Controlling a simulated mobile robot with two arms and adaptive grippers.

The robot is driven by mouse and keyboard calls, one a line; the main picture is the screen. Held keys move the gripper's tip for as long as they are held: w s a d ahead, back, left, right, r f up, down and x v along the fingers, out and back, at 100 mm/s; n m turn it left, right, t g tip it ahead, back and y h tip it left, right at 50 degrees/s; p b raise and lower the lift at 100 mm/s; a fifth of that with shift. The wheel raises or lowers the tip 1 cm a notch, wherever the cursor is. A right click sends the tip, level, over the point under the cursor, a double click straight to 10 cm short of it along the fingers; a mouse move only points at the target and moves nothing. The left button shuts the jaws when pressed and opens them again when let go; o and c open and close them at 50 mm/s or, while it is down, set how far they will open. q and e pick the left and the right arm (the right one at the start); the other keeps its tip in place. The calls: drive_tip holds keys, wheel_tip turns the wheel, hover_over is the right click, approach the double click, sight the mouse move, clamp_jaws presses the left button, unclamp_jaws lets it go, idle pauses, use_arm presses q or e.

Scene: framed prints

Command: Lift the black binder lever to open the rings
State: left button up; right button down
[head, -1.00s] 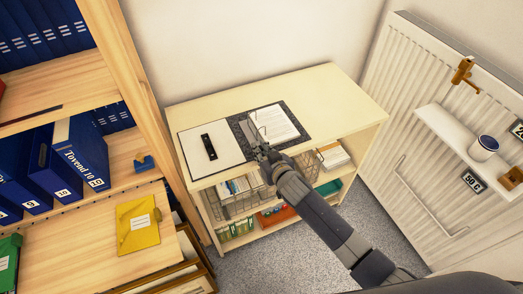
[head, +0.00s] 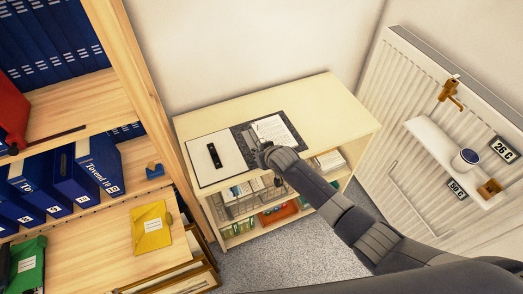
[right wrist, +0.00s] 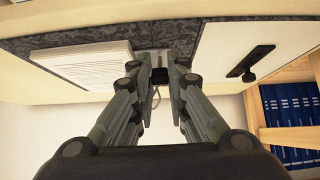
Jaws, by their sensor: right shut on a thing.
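An open binder (head: 243,133) lies on the pale cabinet top. Its left side is white with a black bar (head: 214,155), and a stack of white paper (head: 274,132) lies on its speckled dark right side. My right gripper (head: 262,148) is at the middle of the binder, by the ring mechanism. In the right wrist view its fingers (right wrist: 160,72) are close together around a small dark part, which looks like the black lever; the fingertips mostly hide it. A thin curved metal ring (right wrist: 156,97) shows just below the fingertips. My left gripper is not in view.
A wooden shelf (head: 60,105) with blue binders stands at the left, with a yellow folder (head: 150,229) on its lower board. A radiator (head: 400,140) with a small white ledge (head: 437,147) and a cup (head: 466,159) is at the right. The cabinet top (head: 325,105) right of the binder is clear.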

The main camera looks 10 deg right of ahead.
drive_tip(key=shift+w+a+r+g+h+p, duration=0.2)
drive_tip(key=shift+w+r+g+h+p, duration=0.25)
drive_tip(key=shift+g, duration=0.65)
drive_tip(key=shift+w, duration=0.1)
drive_tip(key=c, duration=1.6)
unclamp_jaws()
drive_tip(key=shift+o, duration=0.2)
drive_tip(key=v, duration=1.2)
drive_tip(key=shift+w, duration=0.15)
